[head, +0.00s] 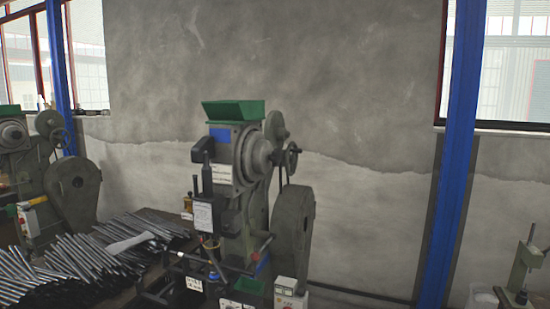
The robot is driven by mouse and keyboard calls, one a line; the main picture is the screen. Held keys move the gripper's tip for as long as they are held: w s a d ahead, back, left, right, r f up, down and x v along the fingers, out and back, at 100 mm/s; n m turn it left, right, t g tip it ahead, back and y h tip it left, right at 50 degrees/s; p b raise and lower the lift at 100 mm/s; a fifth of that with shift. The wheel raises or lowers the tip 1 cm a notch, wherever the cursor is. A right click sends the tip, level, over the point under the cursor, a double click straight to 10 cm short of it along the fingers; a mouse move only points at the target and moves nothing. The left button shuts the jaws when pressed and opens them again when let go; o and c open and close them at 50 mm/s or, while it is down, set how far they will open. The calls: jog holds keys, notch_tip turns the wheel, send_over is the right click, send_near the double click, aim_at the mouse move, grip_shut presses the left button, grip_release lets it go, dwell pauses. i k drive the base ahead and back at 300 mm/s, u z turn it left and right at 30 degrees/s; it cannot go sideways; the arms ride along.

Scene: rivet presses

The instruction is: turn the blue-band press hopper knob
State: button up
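The press (237,170) in the middle is grey-green, with a blue patch (220,134) on its upper front. A green hopper (234,111) sits on top of it. A dark round handwheel or knob (292,155) sticks out on the right of its round hub (255,154). I cannot tell for sure whether this is the hopper knob; no separate knob shows clearly on the hopper. My gripper is not in this view.
Bundles of dark metal rods (70,262) lie on the bench left of the press. Another press (30,165) stands at the far left. A blue post (452,150) stands on the right, and a small green machine (526,262) at the lower right. A grey wall is behind.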

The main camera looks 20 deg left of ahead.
aim_at(276, 159)
jog(key=z, duration=0.05)
jog(key=i, duration=0.9)
jog(key=u, duration=0.05)
